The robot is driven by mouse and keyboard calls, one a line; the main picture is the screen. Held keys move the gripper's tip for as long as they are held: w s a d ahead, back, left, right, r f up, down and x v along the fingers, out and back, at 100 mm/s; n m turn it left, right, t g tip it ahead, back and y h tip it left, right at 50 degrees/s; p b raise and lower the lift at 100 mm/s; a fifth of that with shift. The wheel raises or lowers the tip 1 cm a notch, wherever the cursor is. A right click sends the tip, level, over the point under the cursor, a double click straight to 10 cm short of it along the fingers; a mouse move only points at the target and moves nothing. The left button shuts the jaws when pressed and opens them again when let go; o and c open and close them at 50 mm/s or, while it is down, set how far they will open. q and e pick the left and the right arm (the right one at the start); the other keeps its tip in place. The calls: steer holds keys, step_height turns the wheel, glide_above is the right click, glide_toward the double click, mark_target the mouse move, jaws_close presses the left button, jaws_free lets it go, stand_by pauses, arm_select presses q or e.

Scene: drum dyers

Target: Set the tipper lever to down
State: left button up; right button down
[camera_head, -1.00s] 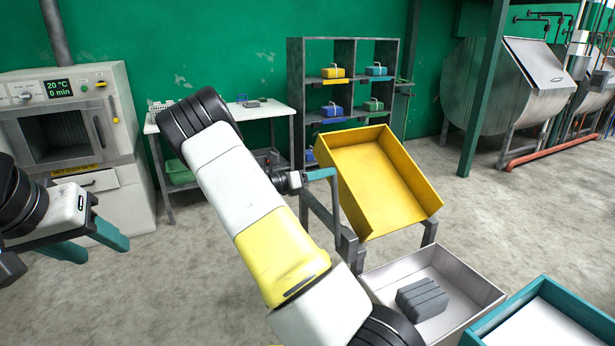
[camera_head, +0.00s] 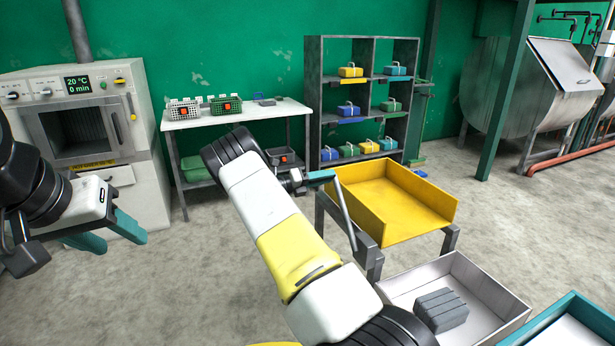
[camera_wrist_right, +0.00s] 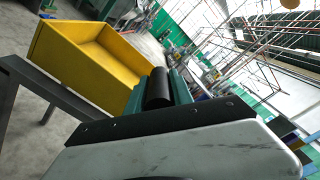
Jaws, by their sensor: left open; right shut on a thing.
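The tipper is a yellow open tray (camera_head: 400,226) on a grey frame (camera_head: 450,240) in the head view. The tray now sits nearly level. Its thin grey lever (camera_head: 345,215) rises from the frame's left side and leans away to the upper left. My right gripper (camera_head: 322,178) is at the lever's top end. In the right wrist view its teal fingers are shut on the lever's black handle (camera_wrist_right: 158,90), with the yellow tray beyond. My left gripper (camera_head: 112,238) is open and empty at the left, far from the tipper.
A pale bin (camera_head: 480,290) holding a grey bundle (camera_head: 441,310) stands below the tray's front. A teal-rimmed bin (camera_head: 560,318) is right of it. A shelf (camera_head: 313,90) with coloured blocks, a white table (camera_head: 225,117) and an oven (camera_head: 80,130) stand behind. Floor at left is clear.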

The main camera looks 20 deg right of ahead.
steer(key=shift+w+f, duration=0.15)
steer(key=c, duration=1.1)
jaws_free()
steer(key=shift+w+f, duration=0.1)
steer(key=shift+a, duration=0.1)
steer(key=a, duration=0.7)
steer(key=shift+s+a, duration=0.35)
